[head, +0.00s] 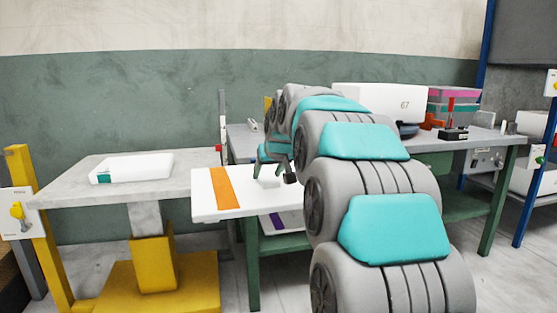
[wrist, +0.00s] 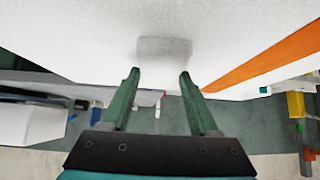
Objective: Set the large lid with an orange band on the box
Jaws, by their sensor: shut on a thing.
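The large white lid (head: 260,202) with an orange band (head: 225,188) is held out flat in front of the bench, between the bench and the left table. My gripper (head: 275,167) is above the lid. In the wrist view my gripper (wrist: 160,78) is shut on the lid's raised grip (wrist: 164,48), and the lid (wrist: 100,30) fills the top of the picture. A white box marked 67 (head: 365,97) stands at the back of the bench, partly behind my arm. I cannot tell whether it is the task's box.
A flat white piece with a teal band (head: 140,166) lies on the left grey table (head: 70,185), which has a yellow base. A purple-banded white piece (head: 285,222) sits below the lid.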

